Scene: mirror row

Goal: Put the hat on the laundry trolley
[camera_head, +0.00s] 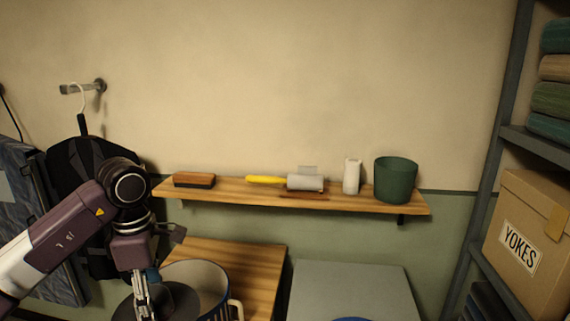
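A dark round thing with a wide, flat brim (178,299), which looks like the hat, shows at the bottom left, partly cut off by the lower edge. My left gripper (143,297) points down in front of its left part. Its fingers look close together, but the tips run to the frame's edge, so I cannot tell if they grip the brim. My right gripper is not in view. I cannot make out a laundry trolley for certain.
A grey flat top (350,285) lies to the right. A wall shelf (235,193) holds a brush, a lint roller, a white bottle and a green pot (395,180). A box rack stands right.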

